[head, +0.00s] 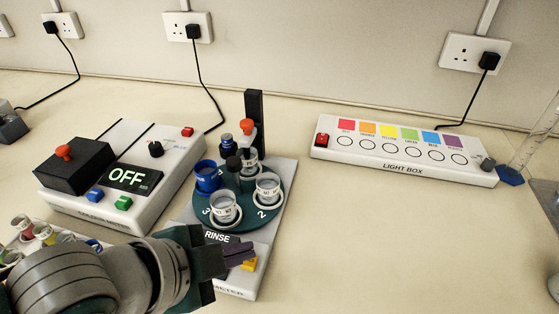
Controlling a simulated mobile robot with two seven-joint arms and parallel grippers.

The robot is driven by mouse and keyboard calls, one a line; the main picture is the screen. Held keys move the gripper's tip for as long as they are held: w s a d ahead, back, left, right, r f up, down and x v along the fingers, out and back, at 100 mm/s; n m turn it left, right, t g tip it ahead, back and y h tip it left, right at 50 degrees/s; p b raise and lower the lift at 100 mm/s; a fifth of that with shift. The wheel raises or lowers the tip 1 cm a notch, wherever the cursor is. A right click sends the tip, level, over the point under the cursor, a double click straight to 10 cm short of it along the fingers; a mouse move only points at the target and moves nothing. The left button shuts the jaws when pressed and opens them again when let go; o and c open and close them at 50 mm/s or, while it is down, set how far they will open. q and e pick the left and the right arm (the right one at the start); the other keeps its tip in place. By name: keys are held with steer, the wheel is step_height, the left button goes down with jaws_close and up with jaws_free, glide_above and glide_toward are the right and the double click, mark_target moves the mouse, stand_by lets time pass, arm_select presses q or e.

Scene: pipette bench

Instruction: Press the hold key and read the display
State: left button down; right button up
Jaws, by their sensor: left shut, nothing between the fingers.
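The meter (272,236) with a round green turntable stands in the middle of the bench. Its display (217,237) reads RINSE and is partly hidden by my left gripper. A yellow key (249,265) sits on the meter's front right; no label on it can be read. My left gripper (243,254) is shut and empty, its fingertips over the meter's front and just beside the yellow key in the picture. I cannot tell whether they touch it. Other keys may be hidden behind my gripper. My right gripper is not in view.
Cups (224,208) stand on the turntable, near a dark upright post (254,110). A colour meter (70,209) reading OFF is at left. A light box (400,173) stands back right, a clear cylinder (530,140) beyond it. The right front bench is clear.

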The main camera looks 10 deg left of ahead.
arm_select(q)
steer(key=shift+f, duration=0.4)
steer(key=shift+r, duration=0.15)
steer(key=shift+r+p, duration=0.8)
step_height(320, 180, up, 6)
steer(key=p, duration=0.6)
stand_by(0.6)
